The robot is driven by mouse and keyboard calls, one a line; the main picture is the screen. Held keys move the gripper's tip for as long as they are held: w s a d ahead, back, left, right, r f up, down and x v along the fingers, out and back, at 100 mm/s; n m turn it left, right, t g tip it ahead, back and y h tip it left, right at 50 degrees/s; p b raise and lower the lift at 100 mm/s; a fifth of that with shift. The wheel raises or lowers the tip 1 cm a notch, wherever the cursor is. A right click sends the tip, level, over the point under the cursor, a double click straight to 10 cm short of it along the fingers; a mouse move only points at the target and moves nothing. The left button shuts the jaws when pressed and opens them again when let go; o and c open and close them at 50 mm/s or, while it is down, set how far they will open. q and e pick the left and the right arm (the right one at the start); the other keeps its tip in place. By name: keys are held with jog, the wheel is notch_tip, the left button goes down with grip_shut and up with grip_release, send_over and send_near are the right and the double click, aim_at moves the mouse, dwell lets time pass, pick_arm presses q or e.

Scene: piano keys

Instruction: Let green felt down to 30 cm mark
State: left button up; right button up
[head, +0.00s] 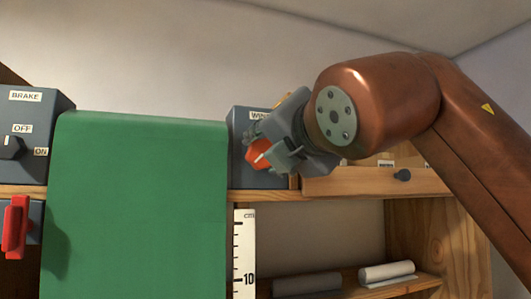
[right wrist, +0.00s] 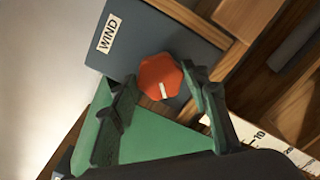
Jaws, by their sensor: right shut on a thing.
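The green felt (head: 135,205) hangs as a wide sheet over the shelf front in the head view, and its lower edge is out of frame. The white cm scale (head: 244,250) stands just right of it, with the 10 mark visible; the 30 mark is not in view. The grey WIND box (head: 240,170) bears a red knob (right wrist: 160,77) with a white pointer line. My right gripper (head: 266,154) is shut on this knob, one finger on each side in the right wrist view (right wrist: 163,80). My left gripper is not in view.
A grey BRAKE box (head: 35,110) with a dark knob (head: 9,147) between OFF and ON labels stands left of the felt. Below it is a red handle (head: 15,227). A wooden drawer (head: 375,181) and a shelf with rolls (head: 387,272) are at right.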

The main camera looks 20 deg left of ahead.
jog(key=shift+a+f, duration=0.1)
jog(key=shift+f, duration=0.05)
jog(key=o, duration=1.2)
jog(key=shift+c, duration=0.2)
jog(key=v, duration=1.2)
